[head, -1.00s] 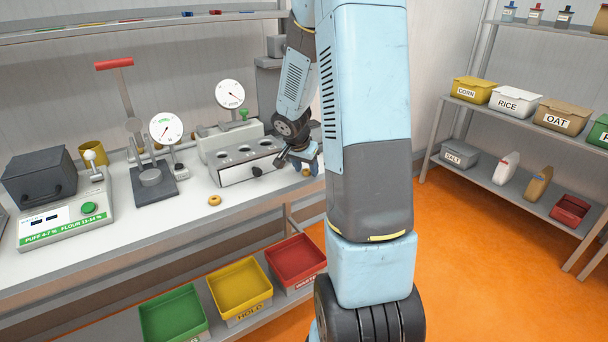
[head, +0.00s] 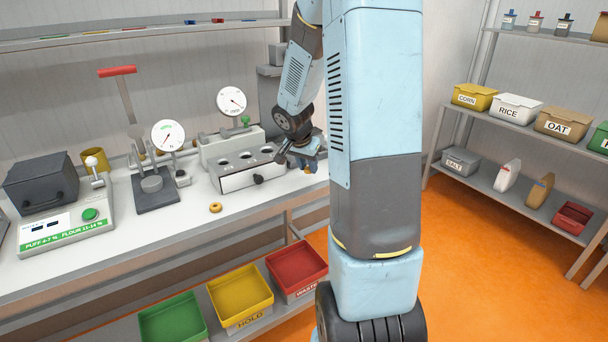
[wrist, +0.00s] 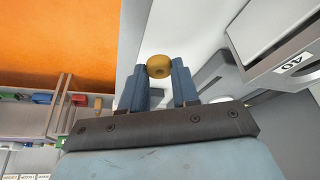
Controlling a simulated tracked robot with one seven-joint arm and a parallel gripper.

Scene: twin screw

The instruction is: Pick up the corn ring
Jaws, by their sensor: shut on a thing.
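In the wrist view my gripper (wrist: 159,78) is shut on a small golden-brown ring, the corn ring (wrist: 159,66), held between the two blue fingertips. In the head view my gripper (head: 312,152) is at the right end of the bench, beside the grey block with round holes.
The holed block (head: 245,170) with a black knob stands left of my gripper. Gauges, a lever press (head: 150,185) and a meter box (head: 65,220) stand further left. Green, yellow and red bins (head: 297,268) sit below the bench. A shelf with labelled boxes (head: 515,108) is at right.

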